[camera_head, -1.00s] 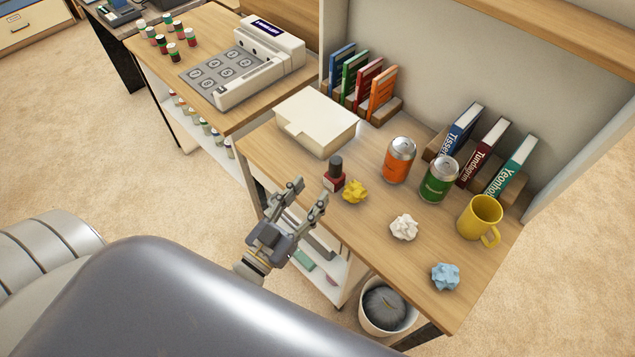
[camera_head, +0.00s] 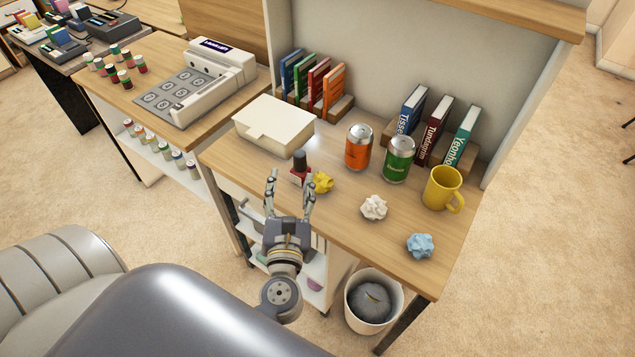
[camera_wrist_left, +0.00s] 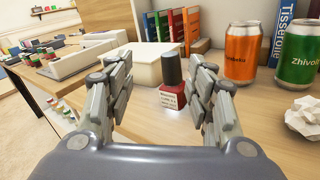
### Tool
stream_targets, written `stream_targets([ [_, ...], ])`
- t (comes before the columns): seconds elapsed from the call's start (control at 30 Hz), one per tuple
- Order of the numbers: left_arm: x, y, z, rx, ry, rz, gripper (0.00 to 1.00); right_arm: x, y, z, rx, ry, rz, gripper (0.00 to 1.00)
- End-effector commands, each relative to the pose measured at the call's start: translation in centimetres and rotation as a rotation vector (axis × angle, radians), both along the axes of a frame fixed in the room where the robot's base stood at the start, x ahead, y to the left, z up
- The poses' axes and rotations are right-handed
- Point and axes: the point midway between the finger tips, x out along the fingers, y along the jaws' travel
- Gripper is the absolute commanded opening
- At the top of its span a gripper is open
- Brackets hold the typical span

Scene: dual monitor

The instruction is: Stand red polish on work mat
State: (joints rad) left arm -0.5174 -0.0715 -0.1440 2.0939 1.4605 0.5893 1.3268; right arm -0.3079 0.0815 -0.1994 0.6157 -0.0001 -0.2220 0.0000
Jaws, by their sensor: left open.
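The red polish (camera_head: 301,171) is a small bottle with a red body and a tall black cap. It stands upright on the wooden desk near its front edge; in the left wrist view the bottle (camera_wrist_left: 173,96) shows a pale label. My left gripper (camera_head: 290,180) is open and empty, pointing at the bottle from the near side. In the left wrist view the bottle appears between the open fingers (camera_wrist_left: 160,75), beyond them and closer to the right one. I cannot make out a work mat for certain. My right gripper is not in view.
A yellow crumpled ball (camera_head: 323,182) lies right beside the polish. A white box (camera_head: 274,124) stands behind it. An orange can (camera_head: 359,148), a green can (camera_head: 398,160) and a yellow mug (camera_head: 442,188) stand to the right. A bin (camera_head: 373,300) is below the desk.

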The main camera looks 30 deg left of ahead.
Motion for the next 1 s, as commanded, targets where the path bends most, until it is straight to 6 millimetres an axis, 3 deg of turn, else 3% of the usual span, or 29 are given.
stream_targets([
  [0.1,0.1,-0.1,-0.5,-0.164,-0.047,0.012,0.50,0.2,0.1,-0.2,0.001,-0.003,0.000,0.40],
  [0.2,0.6,0.0,-0.6,-0.214,-0.063,0.015,0.50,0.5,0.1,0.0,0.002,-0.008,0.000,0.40],
  [0.5,4.3,2.1,-0.7,-0.216,-0.062,0.015,0.50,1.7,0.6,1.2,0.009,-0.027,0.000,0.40],
  [0.73,5.7,2.8,-0.7,-0.214,-0.061,0.014,0.50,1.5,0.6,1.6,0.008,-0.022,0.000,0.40],
  [1.0,9.1,4.4,-0.7,-0.212,-0.060,0.014,0.50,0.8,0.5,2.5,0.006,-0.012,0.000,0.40],
])
